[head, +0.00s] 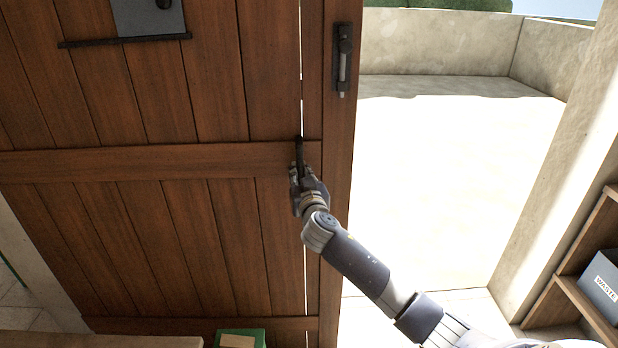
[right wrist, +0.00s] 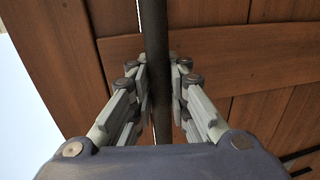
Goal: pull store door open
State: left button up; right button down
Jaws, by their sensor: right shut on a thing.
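The store door (head: 200,230) is made of brown wooden planks and fills the left and middle of the head view. Bright open space shows beyond its right edge. A dark upright bar handle (head: 299,148) is on the door near that edge. My right gripper (head: 299,172) is at the handle's lower part. In the right wrist view the handle (right wrist: 155,35) runs between the fingers, and the gripper (right wrist: 163,95) is shut on it. The door planks (right wrist: 210,60) show behind. My left gripper is not in view.
A black bolt (head: 343,60) is on the door's edge strip. A sunlit yard with a low wall (head: 430,45) lies beyond. A green box (head: 258,334) is at the bottom.

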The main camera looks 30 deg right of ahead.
jog(key=shift+n+y, duration=0.3)
jog(key=w+a+b, duration=0.1)
jog(key=w+a, duration=0.1)
jog(key=a, duration=0.2)
jog(key=w+a+b, duration=0.2)
jog(key=w+a, duration=0.1)
jog(key=a, duration=0.1)
jog(key=w+a+b, duration=0.2)
jog(key=a, duration=0.2)
jog(key=shift+w+a+f, duration=0.2)
jog(key=shift+f, duration=0.2)
jog(key=shift+w+a+r+b, duration=0.1)
jog(key=shift+a+b, duration=0.1)
jog(key=shift+b, duration=0.1)
jog(key=shift+d, duration=0.1)
jog(key=c, duration=1.7)
grip_release()
jog(key=shift+d, duration=0.1)
jog(key=shift+o, duration=0.8)
jog(key=shift+s+d+r, duration=0.15)
jog(key=shift+s+r, duration=0.1)
jog(key=shift+s, duration=0.1)
jog(key=shift+w, duration=0.1)
